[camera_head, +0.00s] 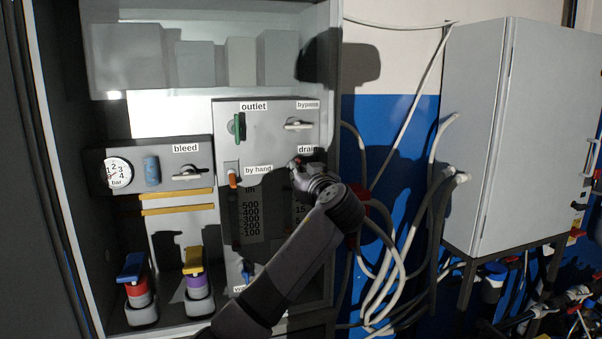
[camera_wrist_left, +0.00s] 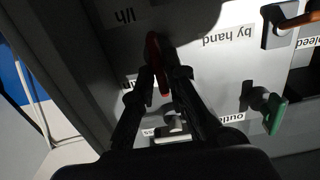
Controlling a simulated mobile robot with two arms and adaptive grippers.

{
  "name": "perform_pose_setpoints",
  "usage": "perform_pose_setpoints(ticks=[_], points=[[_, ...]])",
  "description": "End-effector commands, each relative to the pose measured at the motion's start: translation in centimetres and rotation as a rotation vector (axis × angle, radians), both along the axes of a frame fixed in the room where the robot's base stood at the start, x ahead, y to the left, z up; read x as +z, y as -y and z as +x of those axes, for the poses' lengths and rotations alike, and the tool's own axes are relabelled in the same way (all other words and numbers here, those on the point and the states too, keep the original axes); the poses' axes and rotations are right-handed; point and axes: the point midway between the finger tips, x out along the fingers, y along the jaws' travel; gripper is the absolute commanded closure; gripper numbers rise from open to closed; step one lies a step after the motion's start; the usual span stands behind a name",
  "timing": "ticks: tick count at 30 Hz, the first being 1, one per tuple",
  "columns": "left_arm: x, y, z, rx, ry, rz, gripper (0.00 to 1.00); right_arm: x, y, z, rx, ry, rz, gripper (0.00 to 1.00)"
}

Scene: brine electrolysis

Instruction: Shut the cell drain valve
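The drain valve has a red handle, seen in the left wrist view (camera_wrist_left: 153,48), on the grey panel by the "drain" label (camera_head: 307,149). In the head view the gripper mostly covers this valve. My left gripper (camera_head: 298,168) reaches up to it from below. The handle runs lengthwise between the fingertips. My right gripper is in neither view.
Close by on the panel are the green outlet handle (camera_head: 238,127), the bypass handle (camera_head: 299,124) and the orange by-hand handle (camera_head: 233,178). The bleed valve (camera_head: 188,174) and gauge (camera_head: 117,172) are left. Hoses (camera_head: 392,250) hang right of the cabinet.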

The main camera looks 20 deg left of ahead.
Motion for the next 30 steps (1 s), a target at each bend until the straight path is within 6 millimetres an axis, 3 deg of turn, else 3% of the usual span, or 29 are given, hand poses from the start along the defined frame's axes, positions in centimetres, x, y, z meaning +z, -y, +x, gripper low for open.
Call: perform_pose_setpoints(ticks=[5,20,30], points=[[0.0,0.0,0.0,0.0,0.0,0.0,1.0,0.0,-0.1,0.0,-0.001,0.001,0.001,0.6],[-0.1,0.0,0.0,0.0,-0.01,0.014,1.0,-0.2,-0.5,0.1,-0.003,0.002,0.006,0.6],[-0.3,0.2,0.1,-0.001,-0.108,0.159,1.0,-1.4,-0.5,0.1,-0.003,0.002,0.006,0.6]])
